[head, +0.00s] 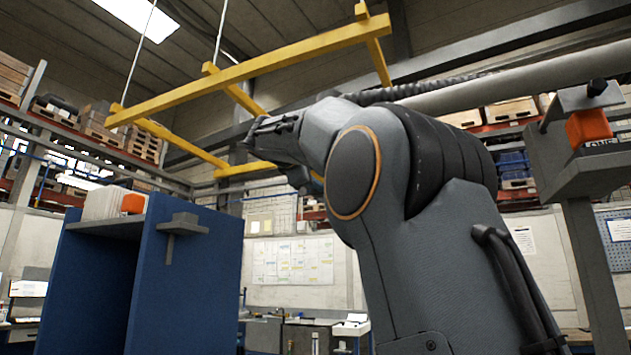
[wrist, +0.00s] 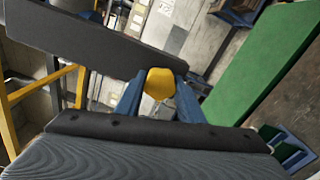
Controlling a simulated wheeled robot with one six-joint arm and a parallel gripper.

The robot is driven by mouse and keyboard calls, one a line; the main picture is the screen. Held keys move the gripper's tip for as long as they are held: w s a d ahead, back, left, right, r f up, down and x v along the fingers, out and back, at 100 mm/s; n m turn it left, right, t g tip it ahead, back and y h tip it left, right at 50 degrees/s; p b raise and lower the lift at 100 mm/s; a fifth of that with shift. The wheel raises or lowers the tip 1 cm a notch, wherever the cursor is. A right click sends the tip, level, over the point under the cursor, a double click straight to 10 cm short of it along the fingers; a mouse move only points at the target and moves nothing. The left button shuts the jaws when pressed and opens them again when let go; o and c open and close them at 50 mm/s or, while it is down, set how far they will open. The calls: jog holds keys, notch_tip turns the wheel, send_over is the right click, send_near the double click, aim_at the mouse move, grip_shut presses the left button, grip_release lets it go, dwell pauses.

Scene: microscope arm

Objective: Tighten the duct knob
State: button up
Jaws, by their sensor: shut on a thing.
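The yellow knob (wrist: 160,83) shows in the middle of the wrist view, at the lower edge of a dark grey slab (wrist: 85,38). My gripper (wrist: 160,92) has its blue fingers on both sides of the knob and is shut on it. The base of the knob is hidden, so I cannot tell how far it is turned. In the head view my raised arm fills the middle, and I cannot make out the knob or the fingertips there.
A yellow overhead frame (head: 250,68) hangs from cables beside my raised arm. A blue cabinet (head: 185,275) stands at left and a grey post (head: 592,250) at right. A green surface (wrist: 262,68) lies below, at right in the wrist view.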

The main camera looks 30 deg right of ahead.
dwell(0.4)
jog(key=o, duration=1.1)
jog(key=shift+c, duration=0.2)
jog(key=b+v, duration=0.2)
jog(key=v, duration=0.5)
jog(key=shift+s+a, duration=0.25)
jog(key=shift+a, duration=0.1)
